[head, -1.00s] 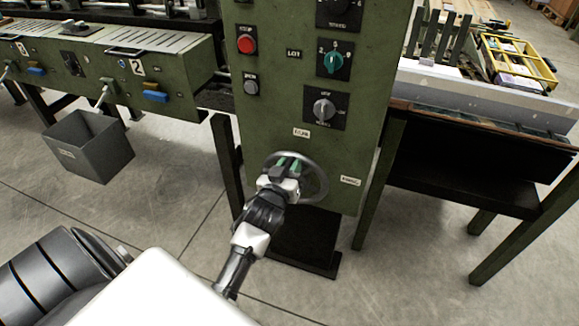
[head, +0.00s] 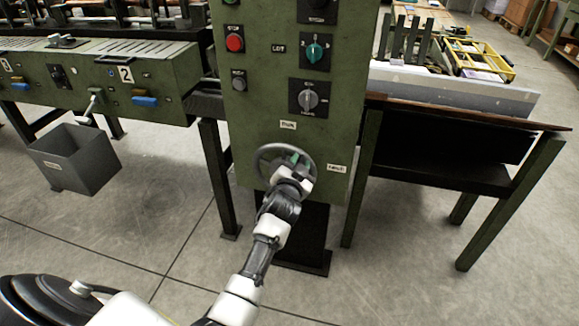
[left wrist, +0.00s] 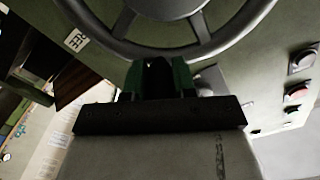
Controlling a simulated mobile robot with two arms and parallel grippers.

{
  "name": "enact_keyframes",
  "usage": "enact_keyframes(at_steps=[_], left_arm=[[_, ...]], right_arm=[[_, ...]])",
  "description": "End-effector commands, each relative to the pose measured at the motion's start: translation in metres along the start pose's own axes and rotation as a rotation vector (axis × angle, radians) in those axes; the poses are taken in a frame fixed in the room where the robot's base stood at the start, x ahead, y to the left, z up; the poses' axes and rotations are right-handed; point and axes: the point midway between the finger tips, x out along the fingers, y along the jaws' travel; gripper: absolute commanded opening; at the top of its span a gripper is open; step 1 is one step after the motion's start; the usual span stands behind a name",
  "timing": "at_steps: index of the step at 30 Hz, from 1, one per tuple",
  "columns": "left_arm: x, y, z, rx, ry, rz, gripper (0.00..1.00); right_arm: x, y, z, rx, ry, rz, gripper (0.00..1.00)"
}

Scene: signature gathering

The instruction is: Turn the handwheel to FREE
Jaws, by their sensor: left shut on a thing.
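The handwheel (head: 259,160) is a dark spoked ring low on the front of the green machine column. In the left wrist view its rim (left wrist: 212,47) and spokes fill the top. My left gripper (head: 298,162), with green fingertips, is at the upper right of the wheel and shut on its rim. Its fingers show at the rim in the left wrist view (left wrist: 158,75); the exact contact is dark. A white label (head: 287,125) is above the wheel and another (head: 337,168) is to its right. My right gripper is not in view.
Above the wheel, the column carries a grey knob (head: 310,99), a teal knob (head: 314,52) and a red button (head: 235,43). A bench (head: 440,150) stands at right. The floor in front is clear.

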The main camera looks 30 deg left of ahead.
Motion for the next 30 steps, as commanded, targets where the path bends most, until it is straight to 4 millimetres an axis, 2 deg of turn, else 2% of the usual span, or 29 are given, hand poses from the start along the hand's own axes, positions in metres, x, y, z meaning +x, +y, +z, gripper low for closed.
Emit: enact_keyframes(at_steps=[1, 8, 15, 21, 27, 30], left_arm=[[0.0, 0.007, 0.003, 0.044, 0.001, 0.003, 0.0], [0.0, 0.026, 0.01, 0.263, 0.0, 0.003, 0.0], [0.0, 0.043, 0.021, 0.489, -0.001, 0.004, 0.0], [-0.001, 0.054, 0.03, 0.656, -0.001, 0.004, 0.0], [-0.001, 0.06, 0.038, 0.781, -0.002, 0.004, 0.0], [-0.001, 0.062, 0.041, 0.826, -0.002, 0.004, 0.0]], right_arm=[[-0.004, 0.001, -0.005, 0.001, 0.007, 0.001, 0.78], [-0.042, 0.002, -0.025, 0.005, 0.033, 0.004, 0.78], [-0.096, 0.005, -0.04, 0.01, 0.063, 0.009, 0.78], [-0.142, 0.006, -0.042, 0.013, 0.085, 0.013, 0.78], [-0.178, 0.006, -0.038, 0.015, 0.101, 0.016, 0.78], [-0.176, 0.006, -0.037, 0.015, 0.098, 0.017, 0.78]])
